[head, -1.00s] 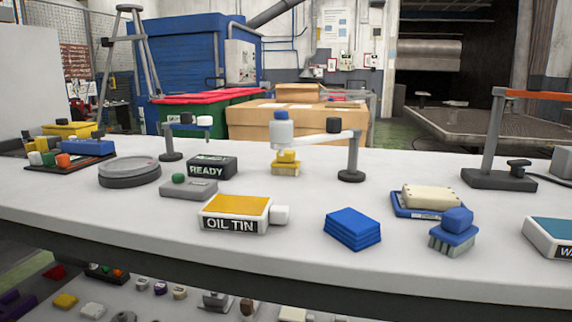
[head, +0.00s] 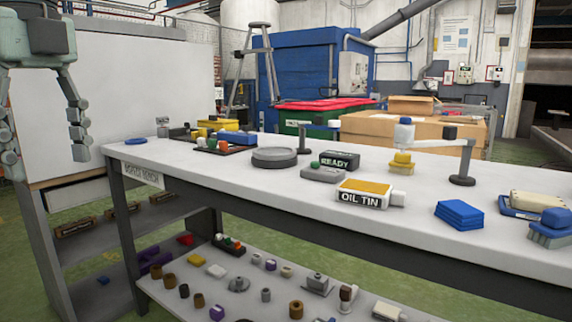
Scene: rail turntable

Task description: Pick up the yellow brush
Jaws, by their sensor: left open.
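The yellow brush (head: 401,167) stands on the white bench top (head: 260,182), right of centre in the head view, with its pale bristles down. A white cylinder with a blue top (head: 404,135) on a swing arm is directly above it; whether they touch I cannot tell. My left gripper (head: 45,155) is at the upper left, open and empty, its fingers hanging down. It is far to the left of the brush in the picture, in front of a white board. My right gripper is not in view.
The swing arm's post (head: 464,162) stands right of the brush. The READY box (head: 340,160), oil tin (head: 366,194), blue stack of pads (head: 459,214) and blue brush (head: 551,229) surround it. A grey turntable disc (head: 274,157) is left. A lower shelf holds several small parts.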

